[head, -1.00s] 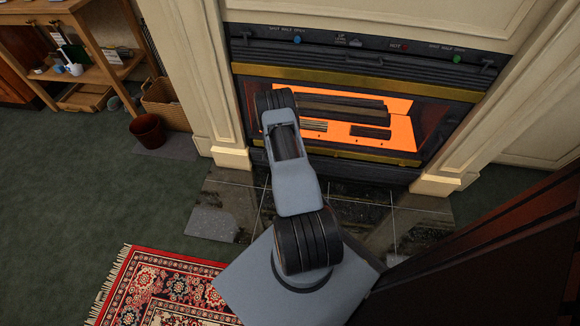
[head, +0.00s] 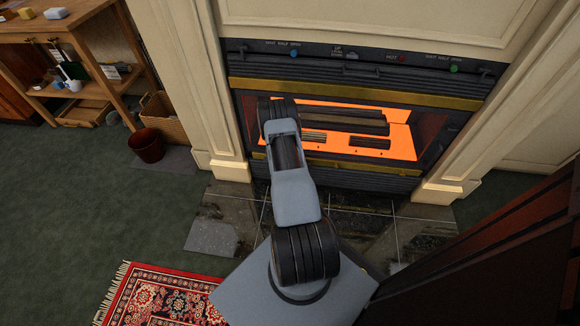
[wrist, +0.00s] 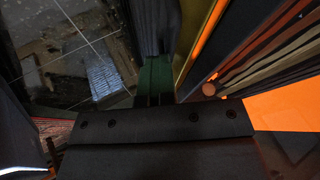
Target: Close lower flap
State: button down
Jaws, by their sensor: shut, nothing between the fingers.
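The lower flap (head: 350,178) is the dark slatted panel under the fire opening, with a brass strip along its top. My arm covers its left part in the head view, and I cannot tell its exact angle. In the wrist view a dark ribbed surface (wrist: 157,22), probably this flap, lies beside the brass strip (wrist: 190,50). My gripper (wrist: 155,75) is shut and empty, with its fingertips close to that surface. I cannot tell if they touch. In the head view my gripper is hidden behind my arm.
The glowing orange fire bed (head: 385,147) with logs (head: 340,120) is above the flap. Dark hearth tiles (head: 350,222) lie in front. Fireplace pillars stand on both sides. A dark wooden piece (head: 490,245) fills the lower right. A patterned rug (head: 160,295) lies at lower left.

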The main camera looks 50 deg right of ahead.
jog(key=shift+w+d+r, duration=0.15)
jog(key=shift+d+r, duration=0.15)
jog(key=s+a+f+p+v, duration=0.1)
jog(key=p+v, duration=0.4)
jog(key=v, duration=0.7)
jog(key=shift+s+a+r, duration=0.2)
jog(key=shift+s+a, duration=0.15)
jog(key=shift+s, duration=0.05)
